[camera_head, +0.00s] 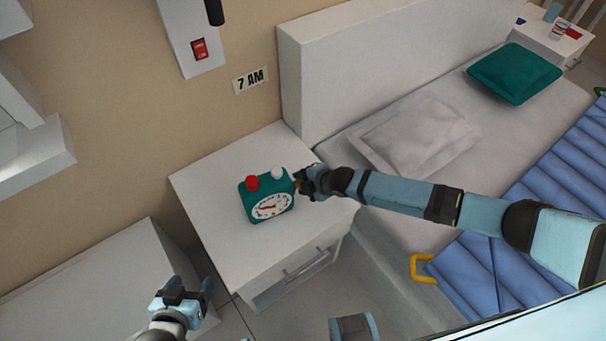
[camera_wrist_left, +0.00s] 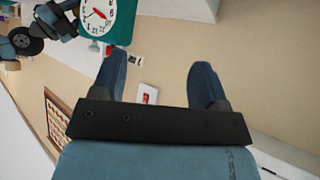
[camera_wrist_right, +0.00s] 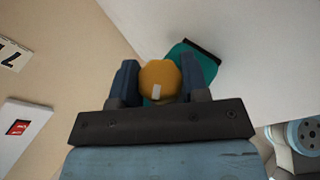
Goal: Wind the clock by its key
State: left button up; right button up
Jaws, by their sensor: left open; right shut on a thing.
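The green clock (camera_head: 266,194) stands on the white nightstand, with a white dial, a red button and a white button on top. Its green body shows partly behind the key in the right wrist view (camera_wrist_right: 200,62). My right gripper (camera_head: 301,183) is at the clock's right side. It is shut on the yellow-orange key (camera_wrist_right: 160,78), which is mostly hidden by the fingers in the head view. My left gripper (camera_head: 188,287) is open and empty, low and to the left of the nightstand. The clock's dial also shows at the top of the left wrist view (camera_wrist_left: 97,16).
The nightstand (camera_head: 215,205) has bare top around the clock and a drawer with a handle below. A bed with a headboard (camera_head: 350,70) and pillows stands to the right. A wall panel with a red switch (camera_head: 200,49) and a "7 AM" sign (camera_head: 251,80) are behind.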

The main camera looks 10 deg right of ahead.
jog(key=shift+w+r+m+g+h, duration=0.15)
jog(key=shift+m+g+h, duration=0.15)
jog(key=shift+g, duration=0.6)
jog(key=shift+f+m+g+h+b, duration=0.15)
jog(key=shift+g+b, duration=0.3)
jog(key=shift+g, duration=0.15)
jog(key=shift+f+m+g+h+b, duration=0.15)
jog(key=shift+g+b, duration=0.25)
jog(key=shift+g, duration=0.2)
jog(key=g+b, duration=0.1)
jog(key=g, duration=0.1)
jog(key=shift+a+g+h, duration=0.15)
jog(key=shift+g+h, duration=0.15)
jog(key=m+g+b, duration=0.1)
jog(key=g+b, duration=0.1)
jog(key=g, duration=0.1)
jog(key=shift+h, duration=0.3)
jog(key=shift+r+m+g+b, duration=0.1)
jog(key=shift+m+g+b, duration=0.3)
jog(key=shift+g, duration=0.5)
jog(key=shift+g+h+b, duration=0.3)
jog(key=shift+g+h, duration=0.1)
jog(key=shift+g, duration=0.1)
pick_arm(q)
jog(key=shift+w+d+f+t, duration=0.15)
jog(key=shift+f+t, duration=0.05)
jog(key=shift+f, duration=0.25)
jog(key=shift+w+d+f+t, duration=0.1)
jog(key=shift+d+f+t, duration=0.1)
jog(key=shift+f, duration=0.2)
